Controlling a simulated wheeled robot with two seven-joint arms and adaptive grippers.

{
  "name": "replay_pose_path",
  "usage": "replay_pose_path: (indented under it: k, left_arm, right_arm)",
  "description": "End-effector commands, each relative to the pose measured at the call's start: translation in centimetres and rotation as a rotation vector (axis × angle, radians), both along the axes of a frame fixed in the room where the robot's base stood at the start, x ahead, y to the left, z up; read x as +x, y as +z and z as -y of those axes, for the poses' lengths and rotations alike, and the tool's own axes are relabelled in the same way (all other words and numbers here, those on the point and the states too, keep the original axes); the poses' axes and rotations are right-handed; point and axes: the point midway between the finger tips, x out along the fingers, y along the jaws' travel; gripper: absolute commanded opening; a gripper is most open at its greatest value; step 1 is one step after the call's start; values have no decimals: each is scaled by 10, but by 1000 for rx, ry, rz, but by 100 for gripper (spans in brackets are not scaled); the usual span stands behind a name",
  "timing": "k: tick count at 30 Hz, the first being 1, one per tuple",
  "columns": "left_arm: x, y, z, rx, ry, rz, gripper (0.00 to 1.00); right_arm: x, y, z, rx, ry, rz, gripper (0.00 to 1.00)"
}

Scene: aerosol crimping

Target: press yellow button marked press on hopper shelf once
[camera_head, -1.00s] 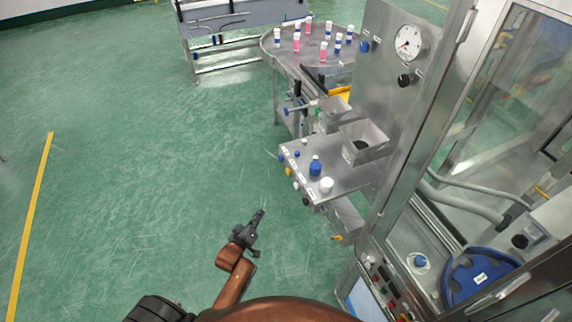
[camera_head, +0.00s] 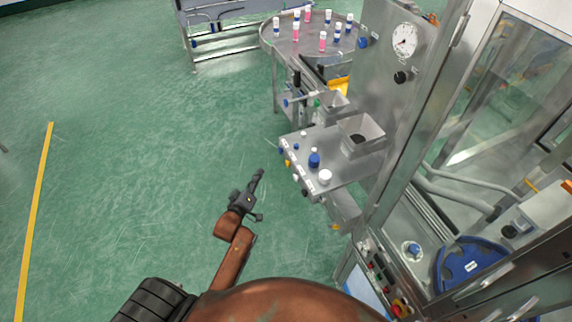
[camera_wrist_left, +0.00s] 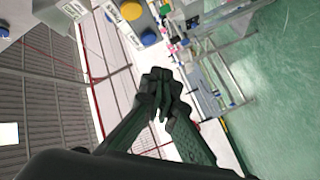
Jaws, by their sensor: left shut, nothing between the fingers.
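The hopper shelf (camera_head: 345,175) is a steel ledge on the machine, with several small coloured buttons and white labels along its front edge. A small yellow button (camera_head: 288,163) shows on that edge. My left gripper (camera_head: 259,173) is shut and empty, left of the shelf edge and apart from the buttons. Its closed fingers (camera_wrist_left: 158,98) also show in the left wrist view. My right gripper is not in view.
A round table (camera_head: 283,47) with several small bottles stands behind. A glazed cabinet is at right. Green floor at left is clear.

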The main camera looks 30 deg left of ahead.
Motion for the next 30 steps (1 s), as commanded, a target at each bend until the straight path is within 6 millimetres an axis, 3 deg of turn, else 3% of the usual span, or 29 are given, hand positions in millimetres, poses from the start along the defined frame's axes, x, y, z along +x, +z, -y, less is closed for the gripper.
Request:
replay_pose_path:
  k: [12,16,30]
  left_arm:
    - [42,-2,37,-2,-2,2,0]
    - [53,0,45,-2,0,2,0]
    - [62,0,53,0,-1,-1,0]
  right_arm:
    - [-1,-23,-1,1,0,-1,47]
    - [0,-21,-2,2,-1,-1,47]
    - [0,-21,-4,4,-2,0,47]
